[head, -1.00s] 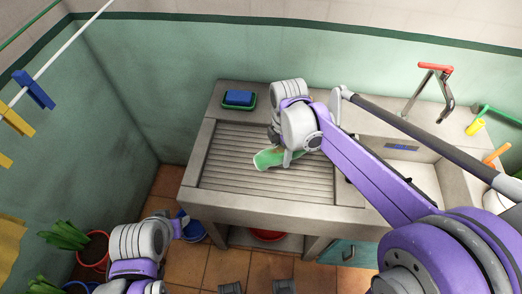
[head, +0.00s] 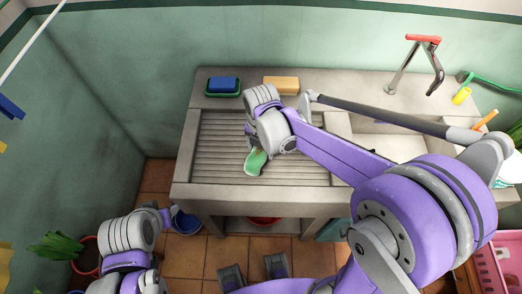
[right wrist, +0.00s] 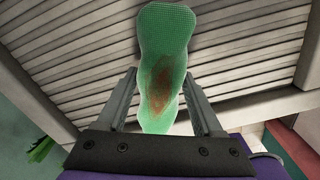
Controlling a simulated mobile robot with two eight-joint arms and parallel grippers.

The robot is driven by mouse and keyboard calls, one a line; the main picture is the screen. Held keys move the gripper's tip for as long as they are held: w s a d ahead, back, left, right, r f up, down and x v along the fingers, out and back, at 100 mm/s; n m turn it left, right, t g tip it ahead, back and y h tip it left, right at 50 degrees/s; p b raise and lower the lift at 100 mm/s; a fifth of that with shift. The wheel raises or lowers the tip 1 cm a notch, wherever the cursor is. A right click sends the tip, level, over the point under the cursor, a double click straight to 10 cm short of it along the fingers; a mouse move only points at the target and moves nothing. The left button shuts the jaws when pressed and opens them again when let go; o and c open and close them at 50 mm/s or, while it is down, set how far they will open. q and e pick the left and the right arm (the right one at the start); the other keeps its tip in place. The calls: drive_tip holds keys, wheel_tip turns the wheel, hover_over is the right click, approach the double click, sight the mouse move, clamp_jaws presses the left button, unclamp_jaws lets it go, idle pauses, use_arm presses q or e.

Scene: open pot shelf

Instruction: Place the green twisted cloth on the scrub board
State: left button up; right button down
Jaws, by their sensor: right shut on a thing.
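The green twisted cloth (head: 255,162) is over the ridged scrub board (head: 217,150) of the concrete sink. My right gripper (head: 259,150) is shut on the cloth; its fingers are partly hidden behind the wrist in the head view. In the right wrist view the cloth (right wrist: 163,65) runs between the two fingers (right wrist: 160,105) and carries a reddish-brown stain. The board's ridges (right wrist: 75,60) show behind it. I cannot tell whether the cloth touches the board. My left gripper (head: 168,214) is low at the left, before the sink; its fingers are too small to read.
A blue block in a green dish (head: 223,86) and a tan bar (head: 281,85) stand on the sink's back ledge. The red-handled tap (head: 423,62) and basin are at the right. A blue bucket (head: 186,223) and a potted plant (head: 62,247) stand on the floor.

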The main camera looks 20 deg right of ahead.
drive_tip(key=shift+f, duration=0.8)
drive_tip(key=shift+f, duration=0.2)
drive_tip(key=shift+c, duration=0.2)
unclamp_jaws()
drive_tip(key=shift+r, duration=0.1)
